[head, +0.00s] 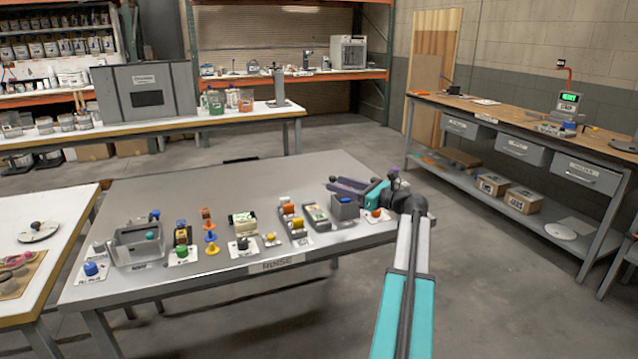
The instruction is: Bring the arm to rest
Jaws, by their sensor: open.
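My arm (405,290) reaches forward from the bottom right of the head view, with teal and white links. My gripper (338,186) is at its far end, over the back right of the grey metal table (190,187). Its dark jaws point left and are open. I see nothing held between them, though they are small in the view. I cannot tell how high they are above the table top.
A row of small items stands along the table's front, including a grey bin (138,245), a blue knob (91,269) and a grey box (345,207) close to my gripper. The table's back left is clear. A wooden-topped bench (500,108) stands at the right.

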